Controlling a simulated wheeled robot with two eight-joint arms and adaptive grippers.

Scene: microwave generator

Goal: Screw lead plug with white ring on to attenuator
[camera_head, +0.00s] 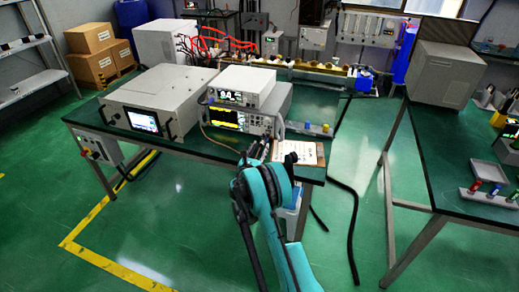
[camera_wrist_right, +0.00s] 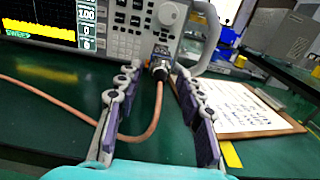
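In the right wrist view, a metal connector (camera_wrist_right: 160,62) sits at the lower front of the signal instrument (camera_wrist_right: 120,28). A copper-coloured lead (camera_wrist_right: 158,105) hangs down from it and curves left across the green table. I cannot tell the plug's white ring or the attenuator apart at this size. My right gripper (camera_wrist_right: 156,75) is open, its two fingers on either side of the connector and lead with a gap on each side. In the head view my right gripper (camera_head: 261,147) is at the table's front edge, before the instrument (camera_head: 246,118). My left gripper is not in view.
A clipboard with a paper (camera_wrist_right: 240,105) lies just right of my right gripper. A handle (camera_wrist_right: 208,38) sticks out from the instrument's right side. A box with a screen (camera_head: 155,104) stands left on the table. Another table (camera_head: 440,160) stands to the right.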

